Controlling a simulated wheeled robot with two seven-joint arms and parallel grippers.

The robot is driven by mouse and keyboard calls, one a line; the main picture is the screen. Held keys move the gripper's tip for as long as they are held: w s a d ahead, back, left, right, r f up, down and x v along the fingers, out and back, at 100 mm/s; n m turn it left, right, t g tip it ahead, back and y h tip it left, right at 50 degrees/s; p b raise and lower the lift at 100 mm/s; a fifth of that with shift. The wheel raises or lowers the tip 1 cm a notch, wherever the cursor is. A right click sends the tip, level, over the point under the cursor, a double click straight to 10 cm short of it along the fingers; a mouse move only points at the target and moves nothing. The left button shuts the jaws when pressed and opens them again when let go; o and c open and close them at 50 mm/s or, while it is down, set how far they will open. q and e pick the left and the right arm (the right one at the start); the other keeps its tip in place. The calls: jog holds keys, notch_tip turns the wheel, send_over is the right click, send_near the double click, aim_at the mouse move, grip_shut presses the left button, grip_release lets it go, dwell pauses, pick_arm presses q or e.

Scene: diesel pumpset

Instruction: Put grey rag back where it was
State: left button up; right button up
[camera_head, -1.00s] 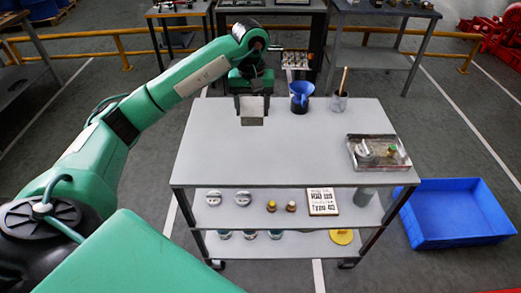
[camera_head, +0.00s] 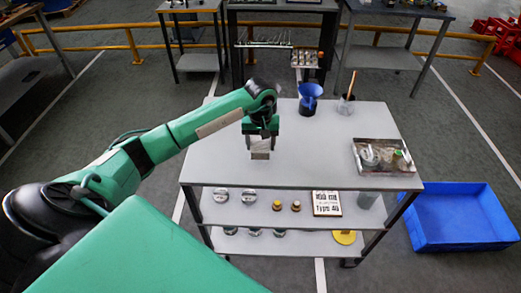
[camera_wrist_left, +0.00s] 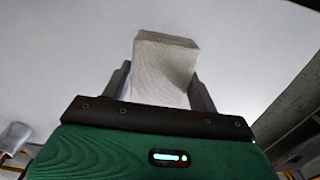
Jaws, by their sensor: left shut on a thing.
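The grey rag (camera_head: 260,154) is a small folded light-grey block held between the fingers of my left gripper (camera_head: 260,150). In the left wrist view the rag (camera_wrist_left: 165,68) sticks out between both fingers of the gripper (camera_wrist_left: 162,90), and they press on its sides. The gripper points down over the left front part of the grey cart's top (camera_head: 320,150). I cannot tell whether the rag touches the surface. My right gripper is not in view.
A blue funnel (camera_head: 309,97) and a cup with a brush (camera_head: 346,104) stand at the back of the cart top. A metal tray (camera_head: 384,167) with small items sits at the right. A blue crate (camera_head: 460,240) lies on the floor. The top's middle is clear.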

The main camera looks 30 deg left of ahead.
pick_arm(q)
notch_tip(320, 180, down, 3)
jog(key=shift+s+f+p, duration=0.1)
jog(key=shift+f+p, duration=0.1)
jog(key=shift+p, duration=0.25)
jog(key=shift+f, duration=0.35)
jog(key=shift+f, duration=0.2)
jog(key=o, duration=0.9)
jog(key=shift+r, duration=0.1)
